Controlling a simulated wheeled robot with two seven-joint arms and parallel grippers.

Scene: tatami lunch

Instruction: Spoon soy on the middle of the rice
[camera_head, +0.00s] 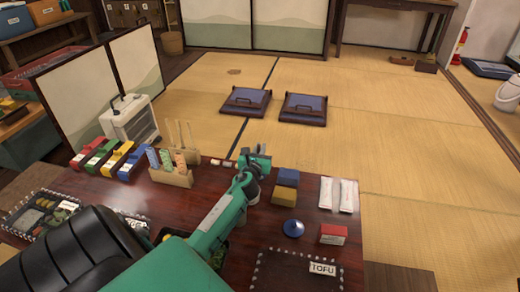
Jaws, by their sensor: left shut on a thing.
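My left arm reaches in from the lower left over the dark wooden table. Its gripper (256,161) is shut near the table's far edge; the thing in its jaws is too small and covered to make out. I cannot pick out the spoon, the soy or the rice for sure; part of the table is hidden behind my arm. My right gripper is not in view.
Blue and yellow blocks (286,188) stand just right of the gripper. Further right are white packets (337,194), a blue cone-shaped thing (293,229) and a red box (333,235). A TOFU tray (270,270) lies in front; a wooden holder (172,178) stands left.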

